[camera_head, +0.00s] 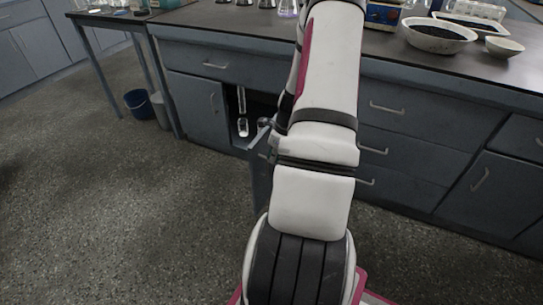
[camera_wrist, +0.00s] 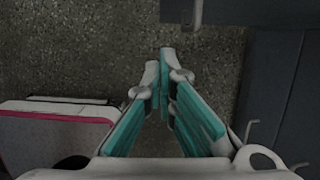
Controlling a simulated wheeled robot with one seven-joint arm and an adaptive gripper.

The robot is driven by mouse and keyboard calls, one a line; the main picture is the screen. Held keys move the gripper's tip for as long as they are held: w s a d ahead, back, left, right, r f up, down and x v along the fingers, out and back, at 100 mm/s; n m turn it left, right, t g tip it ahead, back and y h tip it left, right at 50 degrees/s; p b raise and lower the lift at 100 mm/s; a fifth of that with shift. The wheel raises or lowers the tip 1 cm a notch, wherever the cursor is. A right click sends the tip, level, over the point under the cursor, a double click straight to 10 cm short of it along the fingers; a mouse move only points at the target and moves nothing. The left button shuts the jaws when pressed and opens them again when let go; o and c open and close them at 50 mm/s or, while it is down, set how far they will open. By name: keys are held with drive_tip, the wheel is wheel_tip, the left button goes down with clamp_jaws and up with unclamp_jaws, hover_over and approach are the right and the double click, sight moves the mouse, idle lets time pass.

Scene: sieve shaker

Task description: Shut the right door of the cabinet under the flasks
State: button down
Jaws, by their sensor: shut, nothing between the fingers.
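The cabinet under the flasks (camera_head: 200,72) has its left door (camera_head: 198,108) shut. Its right side is open, with glassware (camera_head: 242,127) visible in the dark interior. The right door (camera_head: 261,178) stands swung out from the cabinet front, mostly hidden behind my arm in the head view. In the wrist view, a blue-grey panel with a handle, apparently this door (camera_wrist: 225,10), is at the top, beyond my fingertips. My gripper (camera_wrist: 161,60) is shut and empty, with a visible gap in the picture between its tips and that panel. The head view mostly hides the gripper.
Drawers with bar handles (camera_head: 385,108) are right of the opening; a drawer front (camera_wrist: 283,80) runs along the right of the wrist view. Flasks (camera_head: 287,8) and bowls (camera_head: 438,36) stand on the bench top. Buckets (camera_head: 139,104) are at left. The left floor is clear.

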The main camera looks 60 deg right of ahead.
drive_tip(key=w+f+b, duration=0.3)
drive_tip(key=w+f, duration=0.2)
drive_tip(key=shift+w+f, duration=0.15)
drive_tip(key=shift+w, duration=0.1)
idle(0.3)
